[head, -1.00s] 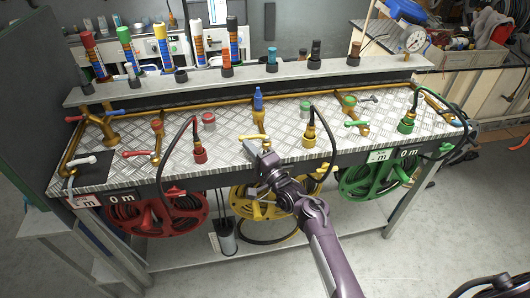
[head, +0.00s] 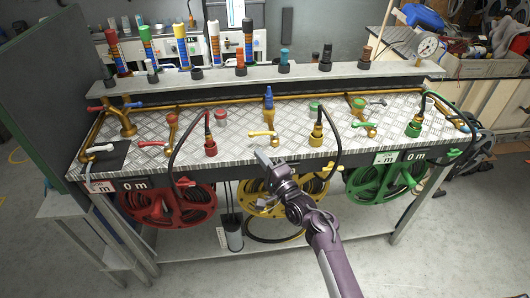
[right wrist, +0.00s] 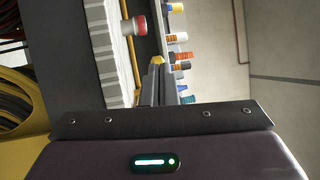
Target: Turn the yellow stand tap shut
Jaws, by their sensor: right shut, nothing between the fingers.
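The yellow stand tap (head: 262,134) is on the checkered metal bench top in the head view, in the middle, with its pale yellow lever lying crosswise. A brass fitting with a blue top (head: 268,97) stands behind it. My right gripper (head: 262,156) is shut and empty at the bench's front edge, just in front of the tap and apart from it in the picture. In the right wrist view my dark fingers (right wrist: 153,86) point away from the camera, and a small yellow part (right wrist: 157,61) shows beyond their tips; I cannot tell which part. My left gripper is not in view.
A red tap (head: 154,144) is to the left and a green tap (head: 364,125) to the right. Black hoses arch up from the red (head: 211,149) and yellow (head: 316,138) connectors. Red, yellow and green reels hang below. A raised shelf (head: 205,78) runs behind.

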